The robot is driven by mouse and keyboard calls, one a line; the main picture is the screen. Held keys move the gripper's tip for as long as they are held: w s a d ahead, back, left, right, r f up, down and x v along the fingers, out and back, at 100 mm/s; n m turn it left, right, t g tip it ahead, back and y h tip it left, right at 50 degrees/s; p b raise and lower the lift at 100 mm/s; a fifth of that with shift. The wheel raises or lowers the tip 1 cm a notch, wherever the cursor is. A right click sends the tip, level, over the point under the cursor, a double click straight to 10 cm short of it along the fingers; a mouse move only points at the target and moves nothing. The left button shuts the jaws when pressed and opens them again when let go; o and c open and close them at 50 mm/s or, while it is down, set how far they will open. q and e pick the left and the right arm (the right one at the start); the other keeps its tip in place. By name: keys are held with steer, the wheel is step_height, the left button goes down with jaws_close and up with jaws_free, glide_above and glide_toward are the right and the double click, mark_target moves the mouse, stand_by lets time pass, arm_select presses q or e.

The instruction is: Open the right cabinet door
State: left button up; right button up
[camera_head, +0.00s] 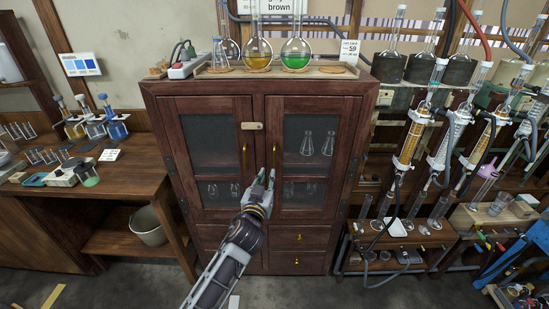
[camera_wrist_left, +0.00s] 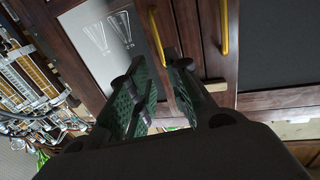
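The dark red-brown cabinet has two glazed doors. The right door (camera_head: 347,146) looks shut, with flasks behind its glass and a vertical brass handle (camera_head: 275,154) near the middle seam. My left gripper (camera_head: 266,177) is in front of this door, around the handle's lower end. In the left wrist view the two green-padded fingers (camera_wrist_left: 155,68) are apart, and the right door's handle (camera_wrist_left: 157,38) shows just beyond the gap between the tips. I cannot tell whether they touch it. The handle's lowest part is partly hidden. My right gripper is not in view.
The left door (camera_head: 165,150) has its own brass handle (camera_head: 244,156) close by and a small latch plate (camera_head: 251,126). Flasks of liquid stand on the cabinet top. A glassware rack (camera_head: 410,145) stands close on the right; a wooden bench (camera_head: 100,180) and bucket (camera_head: 148,226) on the left.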

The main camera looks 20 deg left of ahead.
mark_target(274, 158)
arm_select(q)
steer(key=shift+w+a+r+p, duration=0.1)
steer(key=shift+w+a+p, duration=0.1)
steer(key=shift+w, duration=1.35)
steer(key=shift+w+a+p, duration=0.1)
steer(key=shift+w+p, duration=0.1)
steer(key=shift+w, duration=2.7)
steer(key=shift+w+a, duration=0.15)
steer(key=shift+w, duration=1.15)
steer(key=shift+w+p, duration=0.3)
steer(key=shift+w, duration=0.15)
steer(key=shift+w+a, duration=0.1)
steer(key=shift+w, duration=0.1)
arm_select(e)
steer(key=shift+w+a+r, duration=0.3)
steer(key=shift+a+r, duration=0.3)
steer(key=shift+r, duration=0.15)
